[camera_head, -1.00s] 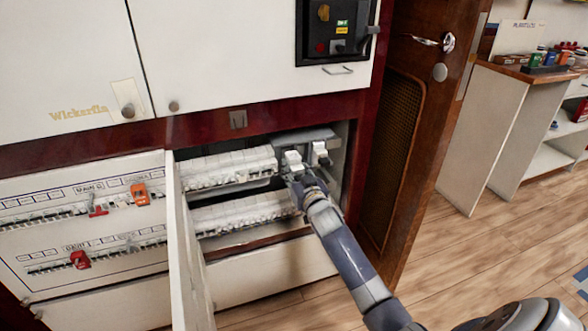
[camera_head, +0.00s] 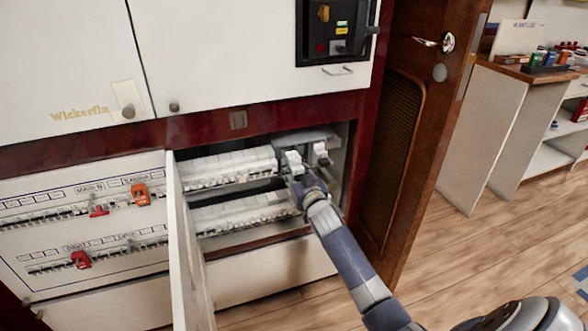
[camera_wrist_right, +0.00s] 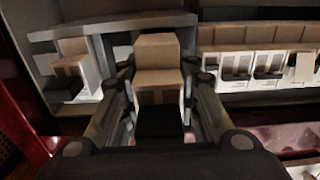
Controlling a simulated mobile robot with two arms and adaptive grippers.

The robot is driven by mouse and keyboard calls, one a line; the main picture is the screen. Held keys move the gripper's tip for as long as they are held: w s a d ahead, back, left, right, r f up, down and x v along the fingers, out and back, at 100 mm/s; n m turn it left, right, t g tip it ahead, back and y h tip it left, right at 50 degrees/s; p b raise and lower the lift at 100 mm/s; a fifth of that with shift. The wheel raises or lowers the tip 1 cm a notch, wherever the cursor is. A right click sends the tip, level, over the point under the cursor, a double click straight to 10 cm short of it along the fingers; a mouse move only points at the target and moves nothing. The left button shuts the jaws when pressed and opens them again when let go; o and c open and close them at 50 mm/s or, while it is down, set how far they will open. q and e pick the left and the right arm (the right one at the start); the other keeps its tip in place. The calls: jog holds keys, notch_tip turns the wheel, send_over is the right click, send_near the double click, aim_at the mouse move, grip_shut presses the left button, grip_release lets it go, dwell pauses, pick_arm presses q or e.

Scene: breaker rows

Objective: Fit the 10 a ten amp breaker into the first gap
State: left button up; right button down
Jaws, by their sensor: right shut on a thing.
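My right gripper (camera_head: 303,181) reaches into the open cabinet at the right end of the upper breaker row. In the right wrist view its two fingers (camera_wrist_right: 158,95) are shut on a pale breaker (camera_wrist_right: 158,62), one on each side. The breaker shows as a white block in the head view (camera_head: 293,160). It lines up with the upper row, but I cannot tell whether it is seated. No amp marking is readable on it. The upper row of white breakers (camera_head: 228,167) is beside it. A lone breaker (camera_head: 320,150) stands on its other side. My left gripper is not in view.
A lower breaker row (camera_head: 240,213) runs beneath. The open cabinet door (camera_head: 187,250) stands left of the opening, and a wooden door (camera_head: 410,130) stands to the right. The labelled panel (camera_head: 85,225) carries red and orange pieces. The floor at right is clear.

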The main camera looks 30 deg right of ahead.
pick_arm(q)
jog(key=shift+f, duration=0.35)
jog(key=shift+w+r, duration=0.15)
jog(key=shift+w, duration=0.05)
pick_arm(e)
jog(key=shift+r, duration=0.1)
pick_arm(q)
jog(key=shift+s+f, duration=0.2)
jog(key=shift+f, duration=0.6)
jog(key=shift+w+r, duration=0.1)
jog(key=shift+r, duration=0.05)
pick_arm(e)
jog(key=shift+w, duration=0.1)
jog(key=shift+w+d, duration=0.1)
jog(key=shift+w, duration=0.1)
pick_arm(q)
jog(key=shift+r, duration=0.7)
pick_arm(e)
jog(key=shift+w, duration=0.15)
jog(key=shift+w+d, duration=0.1)
jog(key=shift+w, duration=0.25)
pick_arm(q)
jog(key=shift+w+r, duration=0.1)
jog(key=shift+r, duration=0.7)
